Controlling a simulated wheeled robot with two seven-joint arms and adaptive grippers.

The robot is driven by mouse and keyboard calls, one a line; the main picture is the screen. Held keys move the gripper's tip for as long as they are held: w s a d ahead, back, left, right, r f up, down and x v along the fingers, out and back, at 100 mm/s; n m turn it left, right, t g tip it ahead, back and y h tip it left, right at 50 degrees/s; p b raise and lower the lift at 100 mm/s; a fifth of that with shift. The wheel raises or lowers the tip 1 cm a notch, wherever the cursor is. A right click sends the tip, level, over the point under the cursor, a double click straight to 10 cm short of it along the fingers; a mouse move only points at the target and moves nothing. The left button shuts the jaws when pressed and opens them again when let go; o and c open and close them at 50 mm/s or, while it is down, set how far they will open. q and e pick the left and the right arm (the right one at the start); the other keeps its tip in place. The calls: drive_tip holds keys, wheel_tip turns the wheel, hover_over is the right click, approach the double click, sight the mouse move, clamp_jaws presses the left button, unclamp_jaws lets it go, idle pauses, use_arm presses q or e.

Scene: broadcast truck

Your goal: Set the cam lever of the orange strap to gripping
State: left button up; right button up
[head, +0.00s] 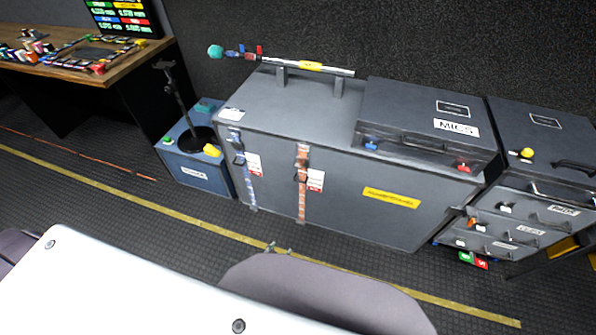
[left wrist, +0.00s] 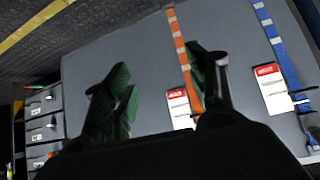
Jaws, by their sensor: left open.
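The orange strap (head: 302,203) runs down the front of the large grey case, with a dark cam buckle and lever (head: 299,175) near its upper part and a red-and-white tag beside it. The lever's exact angle is too small to tell. My left gripper (head: 279,248) shows only its fingertips beyond my arm, in front of the case. In the left wrist view its green-padded fingers (left wrist: 162,95) are apart and empty. The orange strap (left wrist: 178,38) passes behind the right-hand finger there, which hides most of the buckle. My right gripper is out of view.
A blue strap (head: 248,185) with its own buckle and tag is left of the orange one. A MICS case (head: 415,118) sits on the grey case (head: 350,212); drawers (head: 515,225) stand right. A blue bin (head: 190,168) stands left. The floor in front is clear.

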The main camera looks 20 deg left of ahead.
use_arm(q)
drive_tip(key=w+a+r+n+t+b, duration=0.1)
drive_tip(key=w+r+t+b, duration=0.7)
drive_tip(key=w+r+b, duration=0.6)
drive_tip(key=w+r, duration=0.5)
drive_tip(key=shift+w+a+r+t+y, duration=0.15)
drive_tip(key=shift+a+t+y, duration=0.15)
drive_tip(key=shift+a+t, duration=0.1)
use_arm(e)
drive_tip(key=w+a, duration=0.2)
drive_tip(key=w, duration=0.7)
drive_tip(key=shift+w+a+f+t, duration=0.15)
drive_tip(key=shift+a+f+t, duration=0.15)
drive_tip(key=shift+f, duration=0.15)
use_arm(q)
drive_tip(key=shift+w+d, duration=0.1)
drive_tip(key=shift+w, duration=0.05)
